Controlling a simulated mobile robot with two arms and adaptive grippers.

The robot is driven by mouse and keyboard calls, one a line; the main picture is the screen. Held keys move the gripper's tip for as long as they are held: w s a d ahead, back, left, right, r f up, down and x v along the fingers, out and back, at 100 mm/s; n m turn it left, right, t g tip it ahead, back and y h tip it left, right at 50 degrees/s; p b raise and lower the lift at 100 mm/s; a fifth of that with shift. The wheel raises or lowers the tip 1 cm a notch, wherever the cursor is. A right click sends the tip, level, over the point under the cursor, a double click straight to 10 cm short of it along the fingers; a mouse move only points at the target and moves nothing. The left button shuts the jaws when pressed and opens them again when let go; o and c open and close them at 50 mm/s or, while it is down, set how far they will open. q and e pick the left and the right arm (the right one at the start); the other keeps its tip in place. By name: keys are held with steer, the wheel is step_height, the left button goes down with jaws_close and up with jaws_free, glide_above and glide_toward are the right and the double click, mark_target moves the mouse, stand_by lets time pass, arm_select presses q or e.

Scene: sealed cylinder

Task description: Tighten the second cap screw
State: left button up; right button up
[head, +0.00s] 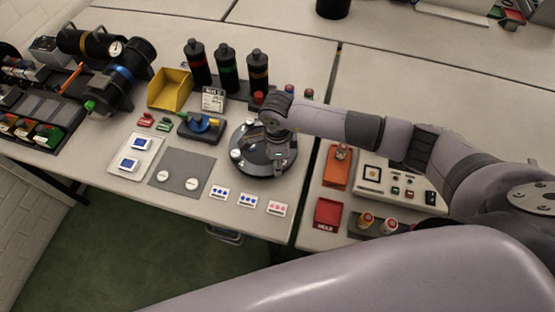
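A dark round cylinder cap (257,166) sits on the table near the middle of the head view. Small pale round pieces, perhaps cap screws, show at its left edge (236,154). My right arm comes in from the right, and its wrist is above the cap. My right gripper (277,148) points down over the right part of the cap. Its fingers are dark against the cap and partly hidden by the wrist. I cannot tell whether they touch a screw or are closed. My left gripper is not in view.
Dark bottles (227,67) stand behind. An orange tray (338,168) and control panel (402,189) lie right, beyond a table gap.

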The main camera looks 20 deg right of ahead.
jaws_close()
steer(key=shift+m+b, duration=0.3)
steer(key=shift+m, duration=0.4)
steer(key=shift+o, duration=1.2)
jaws_free()
step_height(320, 180, up, 12)
